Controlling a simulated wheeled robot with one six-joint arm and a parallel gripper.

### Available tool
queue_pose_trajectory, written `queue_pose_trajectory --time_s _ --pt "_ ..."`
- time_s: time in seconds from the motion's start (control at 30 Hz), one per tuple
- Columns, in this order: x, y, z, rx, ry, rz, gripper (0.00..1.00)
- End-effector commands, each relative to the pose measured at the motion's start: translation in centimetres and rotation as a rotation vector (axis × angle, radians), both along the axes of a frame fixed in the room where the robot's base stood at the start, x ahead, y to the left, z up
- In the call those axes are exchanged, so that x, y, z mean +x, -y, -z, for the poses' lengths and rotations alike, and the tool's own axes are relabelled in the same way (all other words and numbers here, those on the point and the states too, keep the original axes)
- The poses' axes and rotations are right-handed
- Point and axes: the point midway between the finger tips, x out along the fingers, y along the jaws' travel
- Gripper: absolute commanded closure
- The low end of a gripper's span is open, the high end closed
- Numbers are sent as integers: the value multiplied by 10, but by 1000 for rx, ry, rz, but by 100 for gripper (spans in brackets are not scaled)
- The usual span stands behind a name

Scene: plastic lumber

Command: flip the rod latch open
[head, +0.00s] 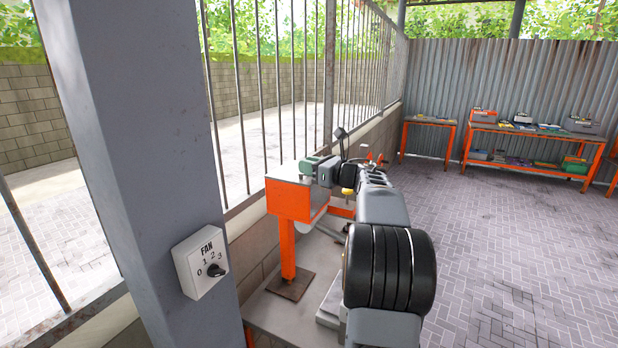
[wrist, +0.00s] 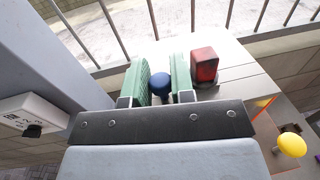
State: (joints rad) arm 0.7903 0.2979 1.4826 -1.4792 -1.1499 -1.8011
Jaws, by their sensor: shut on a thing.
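My gripper (head: 314,165) is at the top of an orange box on a post in the head view. In the wrist view, my gripper's green finger pads (wrist: 160,66) stand on either side of a round dark blue knob (wrist: 160,86) and are shut on it. The knob looks like the handle of the rod latch. The rod and the rest of the latch are hidden behind my gripper, so I cannot tell the latch's position. The knob cannot be made out in the head view.
A red block (wrist: 204,66) sits close right of the fingers. A yellow knob (wrist: 292,145) is at the lower right. The orange box (head: 290,198) stands beside a barred fence. A grey pillar with a fan switch (head: 199,262) is at left. Orange tables (head: 535,133) stand far off; the right floor is clear.

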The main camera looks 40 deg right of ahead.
Motion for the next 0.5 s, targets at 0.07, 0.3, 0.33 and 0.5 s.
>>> queue_pose_trajectory --time_s 0.07,0.3,0.33,0.5 --pt "-2 -3 9 -3 6 51 100" --pt "-3 -7 6 1 4 209 100" --pt "-3 -7 5 2 4 223 100" --pt "-4 -6 1 2 3 264 100"
